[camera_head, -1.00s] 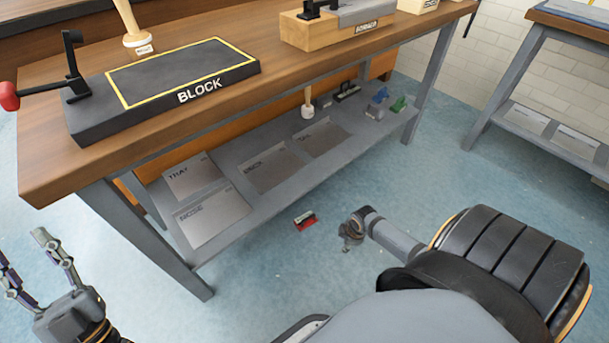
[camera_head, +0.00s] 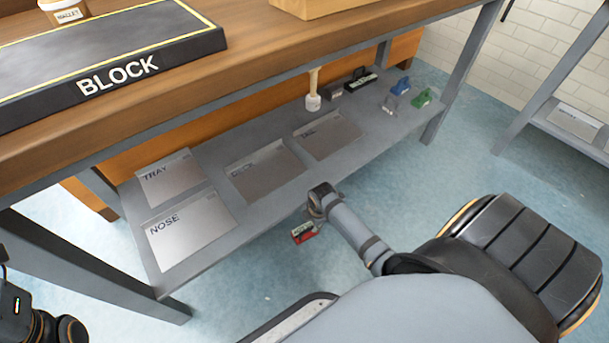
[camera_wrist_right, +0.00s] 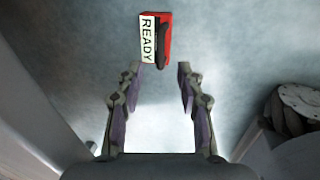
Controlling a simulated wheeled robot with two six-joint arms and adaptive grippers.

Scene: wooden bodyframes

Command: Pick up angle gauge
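A small red object (camera_head: 304,232) with a black part and a white label lies on the floor in front of the bench. The right wrist view shows it (camera_wrist_right: 164,40) too, with the label reading READY. I cannot tell for sure whether it is the angle gauge. My right gripper (camera_wrist_right: 160,78) is open and empty, its fingers pointing toward the object, which lies just beyond the fingertips. In the head view my right gripper (camera_head: 316,206) is just above and beside the object and hides part of it. My left gripper is mostly cut off at the lower left edge.
The workbench (camera_head: 90,145) has a lower shelf (camera_head: 250,212) with labelled plates, a mallet (camera_head: 313,92), a blue tool (camera_head: 400,86) and a green tool (camera_head: 422,98). A black BLOCK pad (camera_head: 120,58) lies on top. The blue floor (camera_head: 440,170) to the right is open.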

